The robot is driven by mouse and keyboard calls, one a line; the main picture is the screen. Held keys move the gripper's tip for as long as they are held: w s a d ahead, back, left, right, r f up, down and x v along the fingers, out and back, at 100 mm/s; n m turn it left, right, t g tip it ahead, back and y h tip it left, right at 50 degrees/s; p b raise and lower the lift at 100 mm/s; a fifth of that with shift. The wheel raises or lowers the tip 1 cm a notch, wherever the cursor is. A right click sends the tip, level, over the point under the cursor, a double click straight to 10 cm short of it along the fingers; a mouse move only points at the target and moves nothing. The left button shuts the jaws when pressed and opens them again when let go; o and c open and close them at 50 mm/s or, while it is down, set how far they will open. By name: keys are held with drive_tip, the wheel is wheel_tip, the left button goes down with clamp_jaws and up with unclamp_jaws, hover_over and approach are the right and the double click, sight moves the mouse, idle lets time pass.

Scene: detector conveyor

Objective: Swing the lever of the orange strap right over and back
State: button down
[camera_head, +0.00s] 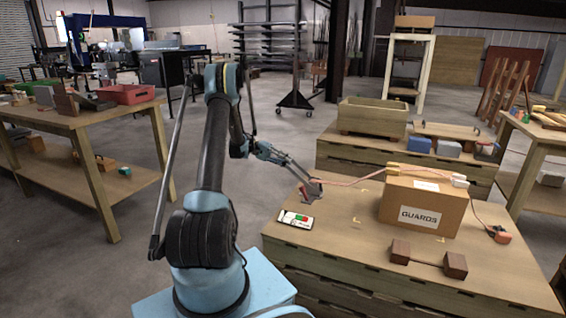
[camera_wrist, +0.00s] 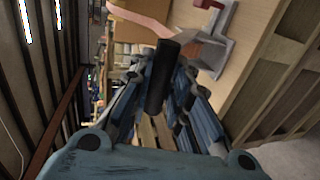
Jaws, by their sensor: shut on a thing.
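The orange strap (camera_head: 350,178) runs from a small grey and red ratchet (camera_head: 311,194) over the top of the GUARDS box (camera_head: 402,210). In the wrist view the strap (camera_wrist: 140,18) shows at the top, beside the grey metal ratchet (camera_wrist: 214,48). The lever's black grip (camera_wrist: 163,78) lies between my blue fingers in the wrist view. My gripper (camera_head: 309,181) is shut on the lever at the ratchet, at the table's left side. The fingers hide part of the lever, and its exact angle is hard to tell.
A white card with green and red marks (camera_head: 296,219) lies just in front of the ratchet. A dark wooden dumbbell-shaped piece (camera_head: 428,258) lies near the table front. An orange end piece (camera_head: 500,235) lies right of the box. A wooden crate (camera_head: 372,117) stands behind.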

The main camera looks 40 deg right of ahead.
drive_tip(key=shift+w+a+f, duration=0.2)
drive_tip(key=shift+w+f, duration=0.05)
drive_tip(key=shift+f, duration=0.05)
drive_tip(key=c, duration=1.8)
unclamp_jaws()
drive_tip(key=o, duration=0.3)
drive_tip(key=shift+w+f, duration=0.25)
drive_tip(key=shift+w, duration=0.05)
drive_tip(key=shift+s+r, duration=0.2)
drive_tip(key=shift+s, duration=0.1)
wheel_tip(320, 180, up, 10)
drive_tip(key=shift+f, duration=0.1)
